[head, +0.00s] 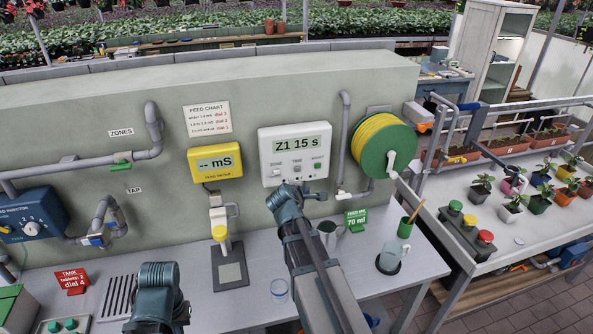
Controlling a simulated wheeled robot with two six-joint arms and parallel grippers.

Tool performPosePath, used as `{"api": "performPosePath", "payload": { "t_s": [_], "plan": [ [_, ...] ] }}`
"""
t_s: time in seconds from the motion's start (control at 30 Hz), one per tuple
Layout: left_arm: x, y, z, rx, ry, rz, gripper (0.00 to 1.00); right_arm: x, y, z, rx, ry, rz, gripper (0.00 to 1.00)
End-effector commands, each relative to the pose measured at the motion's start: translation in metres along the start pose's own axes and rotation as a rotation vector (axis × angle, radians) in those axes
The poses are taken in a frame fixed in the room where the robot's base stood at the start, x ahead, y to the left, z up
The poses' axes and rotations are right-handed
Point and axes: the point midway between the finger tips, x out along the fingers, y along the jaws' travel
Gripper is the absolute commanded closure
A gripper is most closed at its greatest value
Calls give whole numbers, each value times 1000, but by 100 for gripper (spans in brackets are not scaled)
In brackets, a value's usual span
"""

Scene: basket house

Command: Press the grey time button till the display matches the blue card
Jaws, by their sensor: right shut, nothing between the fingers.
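The white control box (294,153) on the green wall has a display (297,144) reading "Z1 15 s". Below the display are small buttons. The grey time button (297,169) is in the middle, and a green button (317,166) is at the right. My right gripper (291,190) is shut and empty, just below the box's lower edge. I cannot tell whether it touches the box. My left gripper (158,283) is low at the left over the bench, far from the box, and its fingers cannot be made out. I see no blue card.
A yellow meter (215,162) hangs left of the box and a green hose reel (383,149) right of it.

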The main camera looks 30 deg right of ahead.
Motion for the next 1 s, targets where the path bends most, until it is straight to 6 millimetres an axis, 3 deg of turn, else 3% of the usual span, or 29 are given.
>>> {"api": "performPosePath", "payload": {
  "t_s": [0.27,0.7,1.0],
  "plan": [
    [0,0,0,0,0,0,100,14,10,-10,1,0,-1,100],
    [0,0,0,0,0,0,100,54,39,-39,1,0,-1,100],
    [0,0,0,0,0,0,100,61,44,-44,1,0,-1,100]
  ]
}}
